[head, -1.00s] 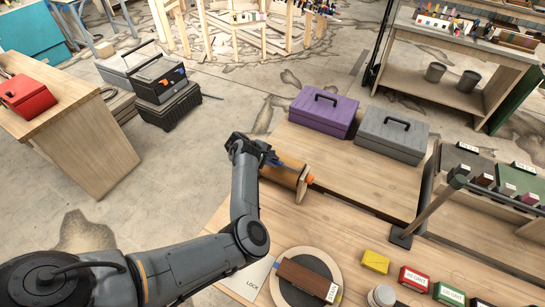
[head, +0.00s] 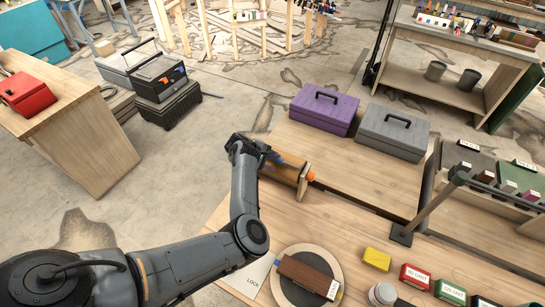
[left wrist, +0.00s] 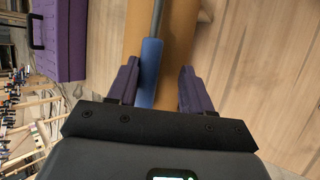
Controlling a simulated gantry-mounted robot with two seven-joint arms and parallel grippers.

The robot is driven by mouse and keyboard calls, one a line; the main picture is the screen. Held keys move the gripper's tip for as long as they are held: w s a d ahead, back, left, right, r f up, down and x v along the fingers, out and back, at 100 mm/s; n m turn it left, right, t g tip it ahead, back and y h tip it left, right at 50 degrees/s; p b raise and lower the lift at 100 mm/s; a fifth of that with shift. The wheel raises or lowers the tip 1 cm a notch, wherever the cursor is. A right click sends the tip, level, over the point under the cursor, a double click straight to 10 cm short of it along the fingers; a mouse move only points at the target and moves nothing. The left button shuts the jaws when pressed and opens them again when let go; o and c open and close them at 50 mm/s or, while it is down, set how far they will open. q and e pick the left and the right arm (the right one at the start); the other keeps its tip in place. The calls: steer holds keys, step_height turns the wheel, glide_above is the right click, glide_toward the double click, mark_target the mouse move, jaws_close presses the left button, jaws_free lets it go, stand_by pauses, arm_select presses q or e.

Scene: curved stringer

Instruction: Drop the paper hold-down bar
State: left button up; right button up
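The brown paper roll (head: 283,173) sits in a wooden holder with an orange end piece (head: 310,176) at the table's left edge. It also shows as a tan band in the left wrist view (left wrist: 178,38). The hold-down bar is a grey rod (left wrist: 157,18) with a blue sleeve (left wrist: 149,70), lying over the roll. Contact cannot be told. My right gripper is out of view.
A purple toolbox (head: 324,111) and a grey toolbox (head: 392,133) stand behind the roll. A round plate (head: 285,290) with a sanding block (head: 308,276), a yellow block (head: 377,258) and grit boxes (head: 415,276) are in front. A slanted post (head: 430,212) stands right.

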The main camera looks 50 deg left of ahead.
arm_select(q)
steer(key=shift+o, duration=0.7)
steer(key=shift+s+d+f, duration=0.2)
steer(key=shift+s+f, duration=0.1)
steer(key=shift+f, duration=0.15)
steer(key=shift+w+r, duration=0.1)
steer(key=shift+r, duration=0.1)
steer(key=shift+a+r, duration=0.1)
steer(key=shift+s+r, duration=0.2)
steer(key=v, duration=1)
steer(key=shift+a, duration=0.2)
steer(key=shift+r, duration=0.1)
